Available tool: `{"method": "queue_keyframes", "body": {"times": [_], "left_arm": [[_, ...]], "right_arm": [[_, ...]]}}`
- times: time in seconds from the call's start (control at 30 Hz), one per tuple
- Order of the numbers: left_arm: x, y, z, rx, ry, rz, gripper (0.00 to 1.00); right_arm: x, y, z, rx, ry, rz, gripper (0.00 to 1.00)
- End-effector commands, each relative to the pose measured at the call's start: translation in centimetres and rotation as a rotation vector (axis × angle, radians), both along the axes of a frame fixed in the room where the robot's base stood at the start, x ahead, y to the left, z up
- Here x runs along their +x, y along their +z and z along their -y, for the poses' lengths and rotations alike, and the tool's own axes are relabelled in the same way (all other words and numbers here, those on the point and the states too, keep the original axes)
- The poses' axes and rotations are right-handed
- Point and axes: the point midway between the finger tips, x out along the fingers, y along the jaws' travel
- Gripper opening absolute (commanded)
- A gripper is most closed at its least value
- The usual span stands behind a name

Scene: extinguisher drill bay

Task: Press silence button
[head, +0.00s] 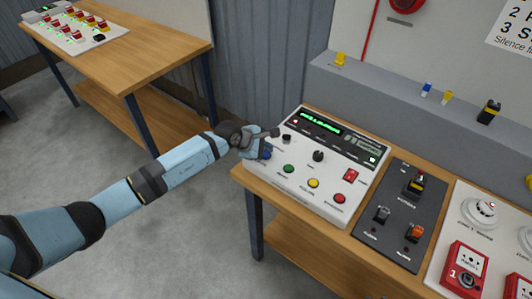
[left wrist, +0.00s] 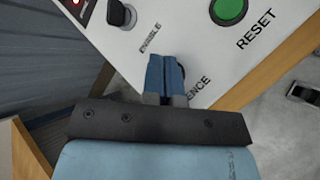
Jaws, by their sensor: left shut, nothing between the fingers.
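A white control panel (head: 325,135) stands on a wooden table. My left gripper (head: 265,148) is over its front left corner, with the fingers pointing down and closed together, holding nothing. In the left wrist view the blue closed fingers (left wrist: 167,78) cover the spot just above a label ending in "ENCE" (left wrist: 198,84). The silence button there is mostly hidden by the fingers; I cannot tell whether they touch it. The green reset button (head: 288,168) is just right of the gripper and also shows in the left wrist view (left wrist: 229,10). My right gripper is out of view.
A yellow button (head: 313,183) and a red button (head: 339,198) continue the front row. Behind are a black enable switch (left wrist: 121,14) and a dark knob (head: 318,156). A dark switch panel (head: 400,215) stands to the right. Another table (head: 150,50) is at the back left.

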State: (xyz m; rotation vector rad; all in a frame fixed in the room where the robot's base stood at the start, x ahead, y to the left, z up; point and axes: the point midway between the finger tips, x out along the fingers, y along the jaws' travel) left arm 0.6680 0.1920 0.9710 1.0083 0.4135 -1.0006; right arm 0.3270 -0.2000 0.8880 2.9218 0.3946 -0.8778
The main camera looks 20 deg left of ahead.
Motion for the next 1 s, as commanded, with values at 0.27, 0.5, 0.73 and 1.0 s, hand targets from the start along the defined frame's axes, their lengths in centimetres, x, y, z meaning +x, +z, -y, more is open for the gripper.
{"method": "queue_keyframes", "body": {"times": [0.27, 0.5, 0.73, 1.0], "left_arm": [[0.0, 0.2, 0.0, 0.0, 0.0, 0.0, 0.0], [0.0, 1.2, 0.0, -0.001, 0.0, 0.001, 0.0], [0.0, 3.5, 0.0, 0.001, -0.001, 0.002, 0.0], [0.0, 5.4, 0.0, -0.001, -0.001, 0.0, 0.0]], "right_arm": [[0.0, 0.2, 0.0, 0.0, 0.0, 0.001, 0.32], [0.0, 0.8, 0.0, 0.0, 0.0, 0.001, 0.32], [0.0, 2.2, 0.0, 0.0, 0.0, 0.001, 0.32], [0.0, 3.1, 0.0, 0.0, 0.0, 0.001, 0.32]]}}
